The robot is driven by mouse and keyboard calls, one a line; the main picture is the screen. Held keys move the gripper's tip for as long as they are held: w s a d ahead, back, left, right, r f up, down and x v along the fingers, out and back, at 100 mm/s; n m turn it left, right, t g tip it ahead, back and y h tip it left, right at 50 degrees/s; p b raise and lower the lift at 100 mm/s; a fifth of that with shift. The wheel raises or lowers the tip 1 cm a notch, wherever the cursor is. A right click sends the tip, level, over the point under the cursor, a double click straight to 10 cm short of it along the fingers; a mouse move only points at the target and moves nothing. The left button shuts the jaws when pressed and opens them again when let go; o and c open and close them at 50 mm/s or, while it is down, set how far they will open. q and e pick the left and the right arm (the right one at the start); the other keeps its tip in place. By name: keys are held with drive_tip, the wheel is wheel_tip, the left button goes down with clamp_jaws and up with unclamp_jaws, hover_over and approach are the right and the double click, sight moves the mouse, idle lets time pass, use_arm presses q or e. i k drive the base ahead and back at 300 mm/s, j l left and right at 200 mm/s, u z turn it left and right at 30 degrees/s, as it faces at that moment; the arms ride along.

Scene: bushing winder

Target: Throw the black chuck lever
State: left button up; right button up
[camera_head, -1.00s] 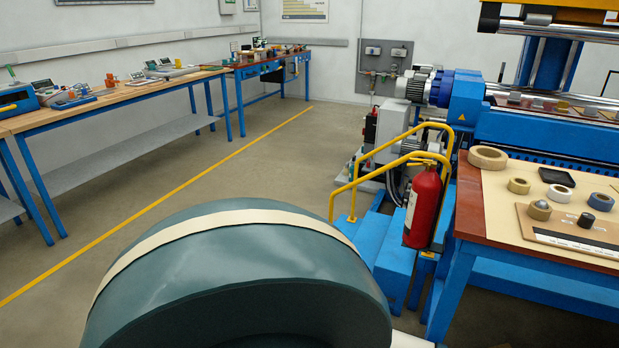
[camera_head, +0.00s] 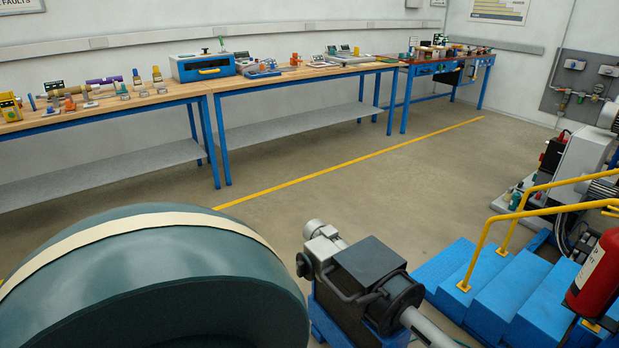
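A grey and black drive unit (camera_head: 370,268) stands low at the bottom centre on a blue stand. A grey motor (camera_head: 322,243) sits at its back left, and a pale shaft (camera_head: 428,328) runs from its round black chuck end (camera_head: 400,300) to the lower right. A dark bent bar (camera_head: 343,288) on its near left side looks like the black chuck lever, but I cannot be sure. Its lower part runs close to the black housing. Neither of my grippers shows in the view.
A large dark green rounded body with a cream band (camera_head: 150,265) fills the lower left, close to the camera. Blue steps (camera_head: 480,280) with yellow rails and a red fire extinguisher (camera_head: 597,275) stand at right. Workbenches (camera_head: 290,80) line the wall; the floor before them is clear.

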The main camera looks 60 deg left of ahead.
sight(371, 298)
drive_tip(key=u, duration=1.4)
